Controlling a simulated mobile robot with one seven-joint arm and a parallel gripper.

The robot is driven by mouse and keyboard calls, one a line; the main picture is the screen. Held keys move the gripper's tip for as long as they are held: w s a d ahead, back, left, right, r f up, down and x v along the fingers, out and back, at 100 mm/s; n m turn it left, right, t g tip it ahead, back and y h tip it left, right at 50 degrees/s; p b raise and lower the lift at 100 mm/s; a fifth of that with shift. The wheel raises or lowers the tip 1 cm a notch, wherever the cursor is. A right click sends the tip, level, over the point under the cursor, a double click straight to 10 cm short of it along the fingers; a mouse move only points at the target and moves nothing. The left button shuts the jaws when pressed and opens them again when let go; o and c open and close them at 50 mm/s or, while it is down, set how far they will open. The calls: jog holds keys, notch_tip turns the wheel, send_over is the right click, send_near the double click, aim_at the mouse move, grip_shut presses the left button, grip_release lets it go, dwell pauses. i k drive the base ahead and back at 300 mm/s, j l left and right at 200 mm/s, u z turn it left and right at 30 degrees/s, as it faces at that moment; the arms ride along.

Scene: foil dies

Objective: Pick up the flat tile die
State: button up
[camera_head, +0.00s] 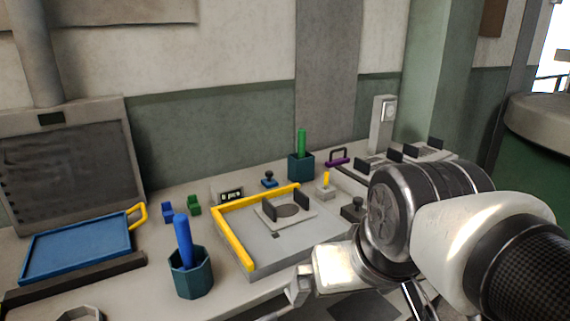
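I cannot tell for sure which piece is the flat tile die. A flat pale plate (268,219) with a dark round patch and two black uprights lies on the grey block with a yellow edge (236,252). Small knobbed pieces stand around it: a blue one (269,179), a grey one with a yellow peg (325,188) and a dark one (353,210). My gripper (308,290) hangs at the bottom centre, in front of the grey block. Its fingertips are partly cut off or hidden, so its opening is unclear. I see nothing held.
A teal cup (301,168) with a green rod stands behind the block. A blue tray (75,251) lies at left. More plates with black uprights (372,165) sit at right, partly behind my arm.

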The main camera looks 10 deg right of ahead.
aim_at(379, 162)
jog(key=k+j+z, duration=0.1)
jog(key=z, duration=0.25)
jog(key=k+z, duration=0.15)
jog(key=z, duration=0.25)
